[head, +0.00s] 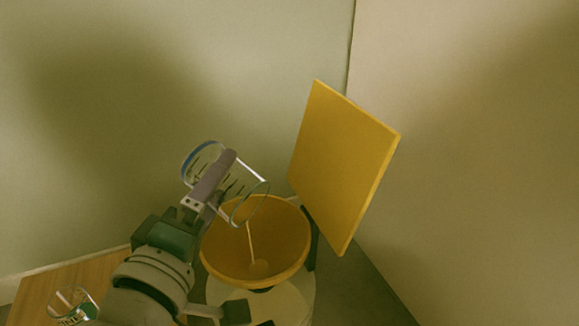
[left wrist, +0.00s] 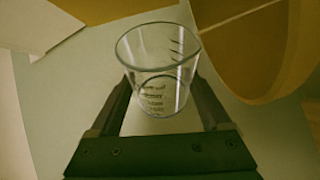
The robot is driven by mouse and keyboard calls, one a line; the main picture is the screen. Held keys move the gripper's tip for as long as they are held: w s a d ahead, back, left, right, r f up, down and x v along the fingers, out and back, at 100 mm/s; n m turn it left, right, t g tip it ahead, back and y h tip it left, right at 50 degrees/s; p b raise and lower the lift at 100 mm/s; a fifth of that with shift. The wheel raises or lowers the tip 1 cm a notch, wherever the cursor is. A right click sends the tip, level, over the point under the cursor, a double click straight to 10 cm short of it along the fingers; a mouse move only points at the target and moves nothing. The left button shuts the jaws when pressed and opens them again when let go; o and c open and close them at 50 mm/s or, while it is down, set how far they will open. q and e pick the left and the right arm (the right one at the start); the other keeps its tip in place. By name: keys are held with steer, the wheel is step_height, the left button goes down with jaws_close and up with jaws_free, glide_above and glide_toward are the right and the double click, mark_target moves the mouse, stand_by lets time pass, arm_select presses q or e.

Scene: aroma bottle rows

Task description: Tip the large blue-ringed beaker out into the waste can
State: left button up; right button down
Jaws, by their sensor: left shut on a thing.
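The large blue-ringed beaker (head: 244,178) is clear glass with dark marks. It is tilted, with its blue-ringed end up at the left and its other end down at the right, over the waste can (head: 300,267). My left gripper (head: 222,165) is shut on its side; the wrist view shows the beaker (left wrist: 158,78) between both fingers. A thin pale streak runs from the beaker's lower rim to a small pale patch inside the can. The can's orange inside shows. My right gripper is out of view.
The can's square yellow lid (head: 345,165) stands open behind and right of it, near the wall corner. A smaller glass vessel (head: 72,303) sits at the lower left by a wooden surface (head: 45,287). Grey floor (head: 370,290) lies right of the can.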

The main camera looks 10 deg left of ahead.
arm_select(q)
steer(key=shift+w+a+r+n+p, duration=0.1)
steer(key=shift+a+r+n+p, duration=0.1)
steer(key=shift+n+p, duration=0.3)
steer(key=shift+a+n+g+p, duration=0.15)
steer(key=shift+n+g+p, duration=0.15)
steer(key=shift+g+p, duration=0.1)
steer(key=shift+w+a+f+n, duration=0.1)
steer(key=shift+w+f+n, duration=0.05)
steer(key=shift+n, duration=0.15)
steer(key=shift+a+f, duration=0.1)
steer(key=shift+f, duration=0.1)
